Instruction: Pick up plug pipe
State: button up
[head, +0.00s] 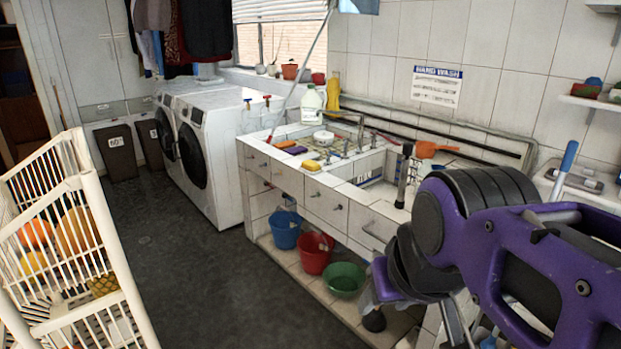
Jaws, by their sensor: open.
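A dark upright pipe with a black top (404,176), which looks like the plug pipe, stands at the right end of the sink counter (345,205). Its lower end meets the counter near the basin edge. My purple and black arm fills the lower right of the head view. My gripper (383,305) is only partly visible below the black arm joints, in front of the counter and lower than the pipe. It is open and apart from the pipe. Most of the gripper is hidden by my own arm, and I see nothing held in it.
Blue (286,229), red (315,252) and green (343,279) tubs sit below the counter. A white crib-like basket (108,260) stands left; the dark floor (225,290) between is clear.

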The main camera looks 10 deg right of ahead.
aim_at(408, 149)
jog(key=i+z, duration=0.4)
jog(key=i, duration=0.45)
jog(key=i+j+z, duration=0.6)
jog(key=i+j, duration=0.05)
jog(key=i, duration=0.05)
